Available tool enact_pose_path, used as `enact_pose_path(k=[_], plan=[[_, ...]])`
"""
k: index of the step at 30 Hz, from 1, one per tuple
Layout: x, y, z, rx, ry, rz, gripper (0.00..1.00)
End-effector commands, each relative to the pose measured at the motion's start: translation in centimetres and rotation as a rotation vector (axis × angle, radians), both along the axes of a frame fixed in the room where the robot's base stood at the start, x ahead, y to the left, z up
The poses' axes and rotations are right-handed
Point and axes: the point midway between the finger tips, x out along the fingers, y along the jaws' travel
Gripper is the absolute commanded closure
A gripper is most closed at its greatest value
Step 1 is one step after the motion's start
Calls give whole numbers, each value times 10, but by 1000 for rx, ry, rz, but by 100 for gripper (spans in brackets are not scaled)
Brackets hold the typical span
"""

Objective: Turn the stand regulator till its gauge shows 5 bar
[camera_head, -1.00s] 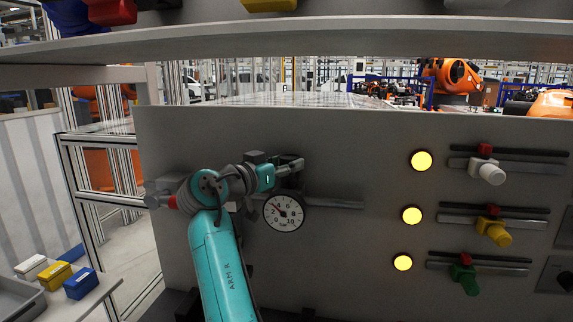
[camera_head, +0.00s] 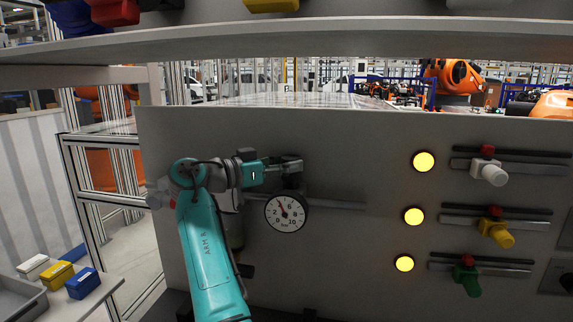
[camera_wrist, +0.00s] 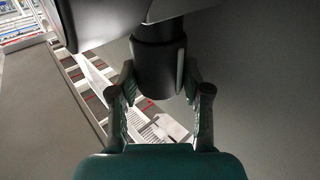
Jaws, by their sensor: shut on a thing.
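The stand regulator's round white gauge (camera_head: 286,214) faces me on the grey panel. My gripper (camera_head: 292,165) is just above the gauge, reaching in from the left. In the wrist view, my gripper (camera_wrist: 160,95) has its two fingers on either side of the regulator's dark round knob (camera_wrist: 155,65) and is shut on it. In the head view the gripper largely hides the knob.
Yellow lamps (camera_head: 414,216) and sliders with white (camera_head: 494,173), yellow (camera_head: 497,234) and green (camera_head: 467,279) handles are on the panel's right. A shelf (camera_head: 330,42) overhangs the top. Small boxes (camera_head: 82,283) stand at the lower left.

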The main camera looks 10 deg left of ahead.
Motion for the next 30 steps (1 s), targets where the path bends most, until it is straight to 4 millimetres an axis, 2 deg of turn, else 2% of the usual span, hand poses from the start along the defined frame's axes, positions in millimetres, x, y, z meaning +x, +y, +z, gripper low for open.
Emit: enact_pose_path(k=[4,5,6,8,20,30], plan=[[0,0,0,1,1,1,87],[0,0,0,1,1,1,50],[0,0,0,1,1,1,40],[0,0,0,1,1,1,27],[-1,2,0,1,1,2,27],[-28,33,0,1,1,3,27]])
